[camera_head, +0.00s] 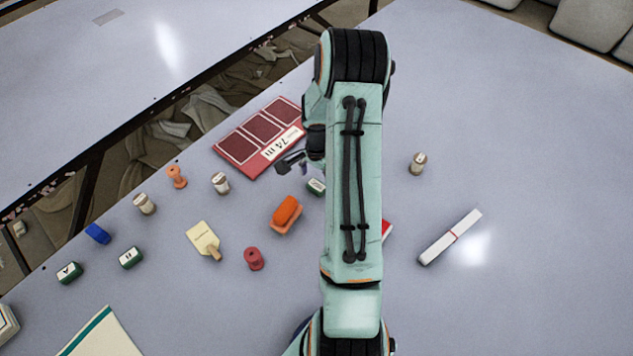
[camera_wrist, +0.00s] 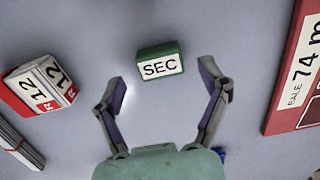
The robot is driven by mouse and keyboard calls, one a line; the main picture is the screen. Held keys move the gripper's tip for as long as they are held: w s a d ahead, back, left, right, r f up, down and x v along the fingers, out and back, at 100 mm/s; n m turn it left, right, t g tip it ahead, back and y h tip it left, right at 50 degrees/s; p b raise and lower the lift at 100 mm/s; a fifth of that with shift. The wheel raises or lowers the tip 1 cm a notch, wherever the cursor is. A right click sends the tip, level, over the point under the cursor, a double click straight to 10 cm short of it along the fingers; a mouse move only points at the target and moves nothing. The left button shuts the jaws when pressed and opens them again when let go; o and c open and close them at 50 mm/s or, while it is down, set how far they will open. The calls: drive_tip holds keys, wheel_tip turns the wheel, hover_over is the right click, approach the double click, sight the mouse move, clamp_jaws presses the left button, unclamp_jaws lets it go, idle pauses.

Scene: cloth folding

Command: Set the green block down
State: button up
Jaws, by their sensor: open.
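A green block with a white face marked SEC (camera_wrist: 160,66) sits on the table in the wrist view, touched by neither finger. It also shows in the head view (camera_head: 316,186), partly hidden by my arm. My gripper (camera_wrist: 163,82) is open and empty, with one finger to each side of the block and clear gaps between. I cannot tell how high the fingertips are above the table. In the head view, a finger of my gripper (camera_head: 291,161) shows beside the red board. Two other green blocks, one marked A (camera_head: 69,272) and another (camera_head: 131,257), lie at the left.
A red board marked 74 m (camera_head: 262,138) lies close to the block. A red and white block marked 12 (camera_wrist: 48,85) is left in the wrist view. An orange stamp-like piece (camera_head: 286,212) and a white bar (camera_head: 450,237) lie nearby. The right side is mostly clear.

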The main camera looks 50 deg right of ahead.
sight(316, 185)
wheel_tip(316, 185, up, 10)
drive_tip(key=s+a+r+n, duration=0.1)
drive_tip(key=a+r+n, duration=0.35)
drive_tip(key=a, duration=0.35)
drive_tip(key=a+r+n, duration=0.4)
drive_tip(key=a+r, duration=0.1)
drive_tip(key=a, duration=0.2)
drive_tip(key=s+a+r+n, duration=0.2)
drive_tip(key=s+a+n, duration=0.8)
drive_tip(key=s+a, duration=0.3)
drive_tip(key=shift+a+r+n+y, duration=0.25)
drive_tip(key=shift+r+n+y, duration=0.1)
drive_tip(key=shift+y, duration=0.05)
drive_tip(key=shift+w, duration=0.1)
idle(4.2)
